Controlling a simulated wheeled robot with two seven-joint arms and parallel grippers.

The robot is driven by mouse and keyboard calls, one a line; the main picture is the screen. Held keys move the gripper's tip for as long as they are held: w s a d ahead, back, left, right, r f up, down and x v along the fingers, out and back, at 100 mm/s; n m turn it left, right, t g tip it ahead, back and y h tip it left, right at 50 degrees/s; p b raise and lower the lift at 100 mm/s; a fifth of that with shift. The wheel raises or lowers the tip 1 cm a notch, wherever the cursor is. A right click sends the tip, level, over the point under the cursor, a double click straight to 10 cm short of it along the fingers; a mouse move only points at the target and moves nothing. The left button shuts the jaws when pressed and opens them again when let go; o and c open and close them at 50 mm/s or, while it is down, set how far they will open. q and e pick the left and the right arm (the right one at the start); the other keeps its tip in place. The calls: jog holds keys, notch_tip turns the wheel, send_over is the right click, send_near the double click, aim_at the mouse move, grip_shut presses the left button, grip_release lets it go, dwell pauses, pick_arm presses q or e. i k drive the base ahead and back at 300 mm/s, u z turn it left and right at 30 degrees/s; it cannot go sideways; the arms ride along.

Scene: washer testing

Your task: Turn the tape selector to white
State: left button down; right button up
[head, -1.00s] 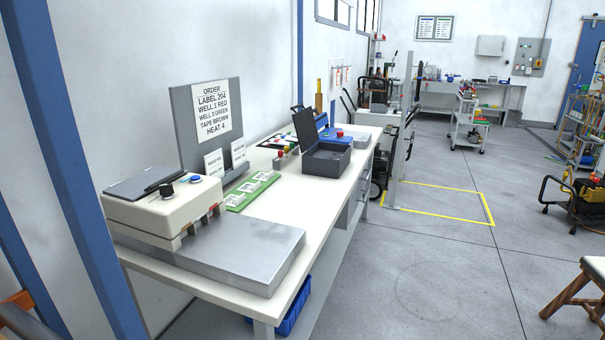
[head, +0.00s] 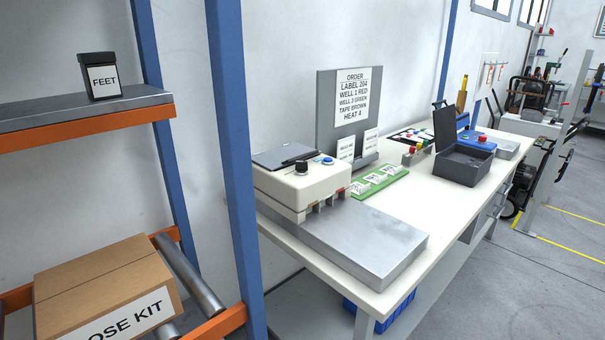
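A cream machine (head: 304,186) stands at the near left end of the white workbench. On its top are a black knob (head: 301,168) and a blue button (head: 328,161). Which of its controls is the tape selector, and where the knob points, I cannot tell at this size. An order sheet (head: 352,96) on a grey upright board reads "LABEL 204, WELL 1 RED, WELL 3 GREEN, TAPE BROWN, HEAT 4". Neither of my grippers shows in the head view.
A blue-and-orange rack (head: 240,160) stands left of the bench, holding a box marked "FEET" (head: 99,76) and a cardboard box (head: 104,285). A metal plate (head: 365,245) fronts the machine. A green strip (head: 380,180) and open grey case (head: 464,160) lie beyond.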

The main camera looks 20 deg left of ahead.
aim_at(301, 168)
jog(key=z, duration=1.35)
jog(key=i, duration=1.8)
jog(key=u, duration=4.1)
